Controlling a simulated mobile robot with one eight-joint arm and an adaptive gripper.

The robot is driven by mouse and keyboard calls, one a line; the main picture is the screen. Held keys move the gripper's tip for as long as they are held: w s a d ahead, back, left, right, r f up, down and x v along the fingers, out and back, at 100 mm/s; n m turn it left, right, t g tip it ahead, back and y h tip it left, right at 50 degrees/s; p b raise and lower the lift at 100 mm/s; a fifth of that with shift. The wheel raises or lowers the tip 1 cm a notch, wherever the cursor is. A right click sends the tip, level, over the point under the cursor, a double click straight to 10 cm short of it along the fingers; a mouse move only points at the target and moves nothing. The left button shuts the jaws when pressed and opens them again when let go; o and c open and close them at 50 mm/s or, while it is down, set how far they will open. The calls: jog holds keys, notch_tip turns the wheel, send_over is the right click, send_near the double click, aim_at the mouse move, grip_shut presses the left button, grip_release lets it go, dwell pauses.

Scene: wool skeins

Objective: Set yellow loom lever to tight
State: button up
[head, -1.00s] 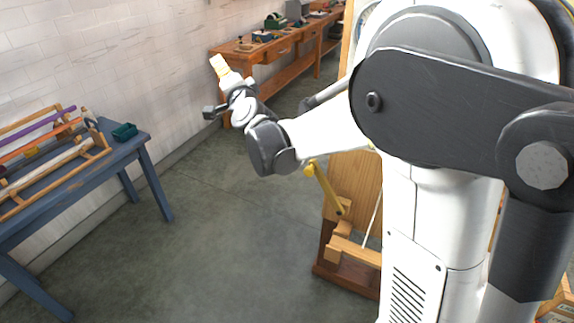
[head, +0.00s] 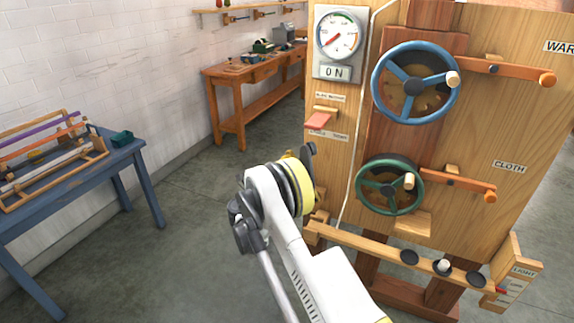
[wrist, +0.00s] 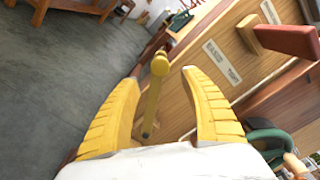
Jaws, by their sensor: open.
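The yellow lever (wrist: 151,105) with a round knob (wrist: 160,64) shows in the wrist view, beside the wooden loom panel (wrist: 222,82). My gripper (wrist: 160,77) is open, with a yellow finger on each side of the lever. Gaps show between the lever and both fingers, and the knob is near the level of the fingertips. A small white label with blurred print is on the panel to the right. In the head view my arm covers the place of the lever, and my fingers are not clearly seen there.
A red handle (wrist: 287,41) sticks out from the panel right of my gripper. The loom also carries a blue wheel (head: 451,105), a green wheel (head: 373,207) and a dial (head: 339,36). A blue table (head: 147,185) stands left. The floor between is clear.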

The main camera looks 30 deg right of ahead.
jog(key=shift+b+x, duration=1.15)
jog(key=shift+x, duration=2.85)
grip_shut()
